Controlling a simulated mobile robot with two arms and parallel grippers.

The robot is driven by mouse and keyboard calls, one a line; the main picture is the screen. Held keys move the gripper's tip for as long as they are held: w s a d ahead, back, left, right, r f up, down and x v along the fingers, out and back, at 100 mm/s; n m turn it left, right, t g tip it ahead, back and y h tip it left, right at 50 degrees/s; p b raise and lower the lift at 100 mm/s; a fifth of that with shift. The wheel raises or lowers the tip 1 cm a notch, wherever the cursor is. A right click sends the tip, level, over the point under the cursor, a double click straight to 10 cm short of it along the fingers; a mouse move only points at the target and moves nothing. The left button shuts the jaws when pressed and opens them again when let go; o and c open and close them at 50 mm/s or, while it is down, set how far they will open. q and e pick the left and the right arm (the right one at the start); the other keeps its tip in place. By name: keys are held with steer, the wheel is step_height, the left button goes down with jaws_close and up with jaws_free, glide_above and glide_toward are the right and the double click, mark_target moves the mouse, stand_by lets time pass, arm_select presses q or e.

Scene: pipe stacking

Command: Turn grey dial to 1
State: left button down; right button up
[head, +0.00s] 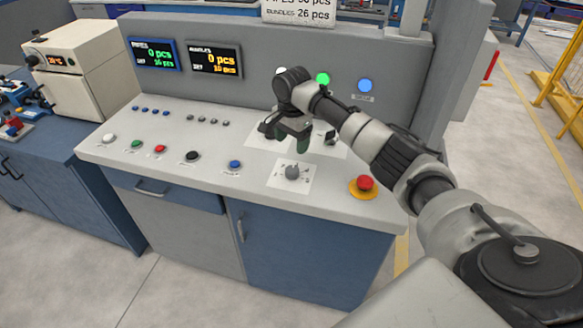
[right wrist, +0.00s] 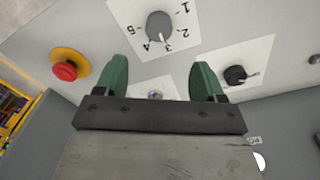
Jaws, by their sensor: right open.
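The grey dial (head: 292,172) sits on a white square label on the sloped console top. In the right wrist view the grey dial (right wrist: 160,25) has the numbers 1 to 5 around it; its pointer seems to be near 3, but this is small. My right gripper (head: 286,137), with green fingers, is above the panel, behind the dial as seen from the head. In the wrist view the open fingers (right wrist: 158,82) are apart, empty, and do not touch the dial. My left gripper is not in view.
A red emergency button on a yellow base (head: 364,185) is right of the dial. A black knob (right wrist: 235,75) sits on another white label beside the gripper. A blue button (head: 235,164) and other buttons are to the left. Two displays (head: 214,60) stand on the upright panel behind.

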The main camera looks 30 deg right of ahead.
mark_target(292, 169)
step_height(292, 169, down, 10)
steer(key=shift+s+f+p, duration=0.1)
steer(key=shift+f+p, duration=0.1)
steer(key=shift+p, duration=0.3)
steer(key=c, duration=0.9)
